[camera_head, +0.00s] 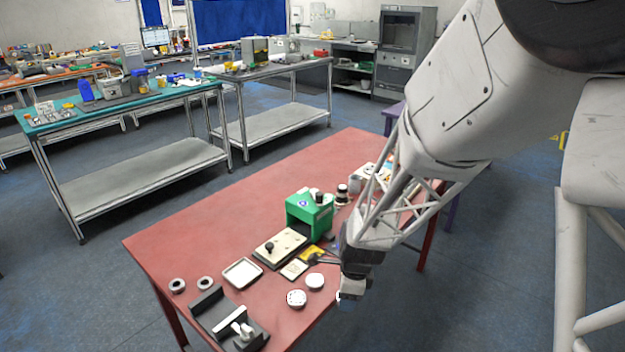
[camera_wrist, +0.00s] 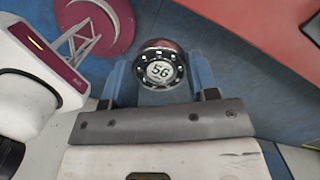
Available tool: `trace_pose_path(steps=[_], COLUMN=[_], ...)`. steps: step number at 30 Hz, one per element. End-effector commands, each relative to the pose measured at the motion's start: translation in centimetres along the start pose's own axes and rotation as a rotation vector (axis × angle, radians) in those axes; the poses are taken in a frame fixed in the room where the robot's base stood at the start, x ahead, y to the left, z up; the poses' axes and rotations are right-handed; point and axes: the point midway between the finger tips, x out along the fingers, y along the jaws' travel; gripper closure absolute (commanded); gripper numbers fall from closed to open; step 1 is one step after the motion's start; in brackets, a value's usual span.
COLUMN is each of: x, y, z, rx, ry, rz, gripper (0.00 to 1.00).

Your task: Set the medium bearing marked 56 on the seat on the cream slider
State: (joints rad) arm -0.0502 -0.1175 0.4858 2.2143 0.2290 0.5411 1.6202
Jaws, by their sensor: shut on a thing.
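The bearing marked 56 (camera_wrist: 160,70) is between the blue fingers of my gripper (camera_wrist: 160,82) in the wrist view. Its marked face is toward the wrist camera. In the head view my gripper (camera_head: 350,292) is at the right front edge of the red table, and the bearing is hard to make out there. The cream slider (camera_head: 283,243) lies on a dark base in front of the green press (camera_head: 310,216), to the left of my gripper and apart from it. A dark knob stands on the slider. Its seat is too small to tell.
Two ring-shaped parts (camera_head: 205,282), a white tray (camera_head: 242,272) and a dark grey fixture (camera_head: 230,322) are at the left front. Two pale round parts (camera_head: 296,298) and a cream square plate (camera_head: 294,269) lie between slider and gripper. The table's left back (camera_head: 215,230) is clear.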

Motion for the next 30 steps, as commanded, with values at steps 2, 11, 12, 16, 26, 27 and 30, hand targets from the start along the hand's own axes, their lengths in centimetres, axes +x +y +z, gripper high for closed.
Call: trace_pose_path(steps=[2, 11, 12, 16, 26, 27, 30], x=[-0.1, -1.4, -1.7, -3.1, -7.4, -7.9, -9.3], y=[-0.2, -3.7, -4.5, -7.7, -16.4, -17.4, -19.9], z=[0.1, 0.9, 1.0, 1.7, 3.2, 3.3, 3.7], rx=[-0.007, -0.153, -0.189, -0.329, -0.736, -0.787, -0.909], ry=[0.0, 0.001, 0.002, 0.004, 0.01, 0.011, 0.013], rz=[0.0, 0.01, 0.014, 0.024, 0.061, 0.068, 0.08], gripper=[0.73, 0.73, 0.73, 0.73, 0.73, 0.73, 0.73])
